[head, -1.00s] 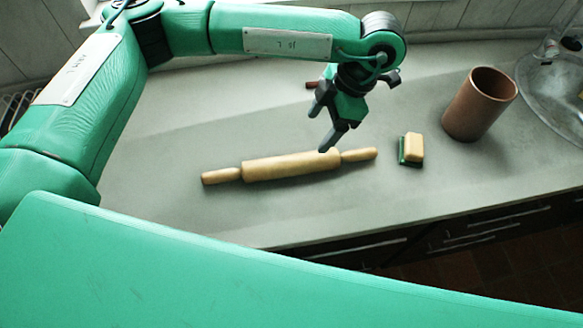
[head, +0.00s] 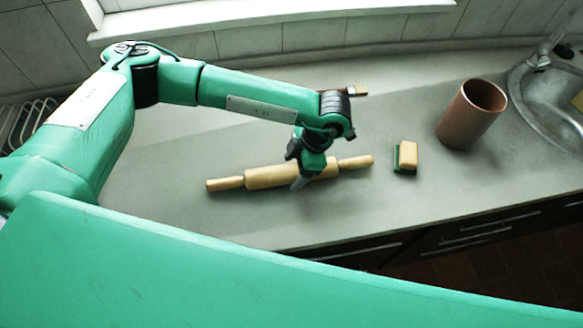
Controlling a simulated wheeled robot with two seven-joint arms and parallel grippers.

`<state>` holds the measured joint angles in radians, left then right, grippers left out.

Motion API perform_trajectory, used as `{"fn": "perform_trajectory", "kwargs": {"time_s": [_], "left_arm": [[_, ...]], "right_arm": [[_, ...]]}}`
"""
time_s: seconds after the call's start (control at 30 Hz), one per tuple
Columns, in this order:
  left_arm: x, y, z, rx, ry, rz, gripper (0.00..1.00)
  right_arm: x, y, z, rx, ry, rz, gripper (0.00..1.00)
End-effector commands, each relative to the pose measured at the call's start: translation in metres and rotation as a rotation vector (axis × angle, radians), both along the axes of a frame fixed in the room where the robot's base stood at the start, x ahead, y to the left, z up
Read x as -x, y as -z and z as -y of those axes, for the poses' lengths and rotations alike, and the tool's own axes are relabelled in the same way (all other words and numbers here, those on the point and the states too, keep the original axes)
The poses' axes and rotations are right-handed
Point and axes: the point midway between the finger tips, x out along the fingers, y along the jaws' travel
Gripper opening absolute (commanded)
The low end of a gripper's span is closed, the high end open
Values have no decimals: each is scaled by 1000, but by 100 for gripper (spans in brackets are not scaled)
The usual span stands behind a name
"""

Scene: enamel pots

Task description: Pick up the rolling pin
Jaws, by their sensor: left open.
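The wooden rolling pin (head: 270,177) lies on the grey counter, its handles pointing left and right. My left gripper (head: 301,180) points down over the right half of the pin's thick body and is open. One finger shows in front of the pin's near side; the other is hidden, so I cannot tell whether the fingers straddle the pin or touch it. My right gripper is not in view.
A sponge (head: 405,157) in cream and green lies right of the pin. A brown cylindrical pot (head: 471,114) stands farther right, beside a metal sink (head: 545,95). A small wooden-ended object (head: 361,89) lies behind my arm. The counter (head: 190,215) left and front is clear.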

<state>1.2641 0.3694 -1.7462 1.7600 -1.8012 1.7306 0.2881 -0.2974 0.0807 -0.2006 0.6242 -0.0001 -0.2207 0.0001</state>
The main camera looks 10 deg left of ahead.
Motion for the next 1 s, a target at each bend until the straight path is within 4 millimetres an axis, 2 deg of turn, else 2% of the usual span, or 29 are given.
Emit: {"fn": "perform_trajectory", "kwargs": {"time_s": [0.27, 0.37, 0.6, 1.0], "left_arm": [[1, 5, -2, 1, 0, 1, 71], [1, 5, -2, 1, 0, 1, 55], [0, 5, -2, 1, 0, 1, 9], [0, -3, -1, 1, -1, 2, 9]], "right_arm": [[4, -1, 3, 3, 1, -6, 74], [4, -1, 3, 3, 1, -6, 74], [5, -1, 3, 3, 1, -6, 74], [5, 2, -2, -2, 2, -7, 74]]}}
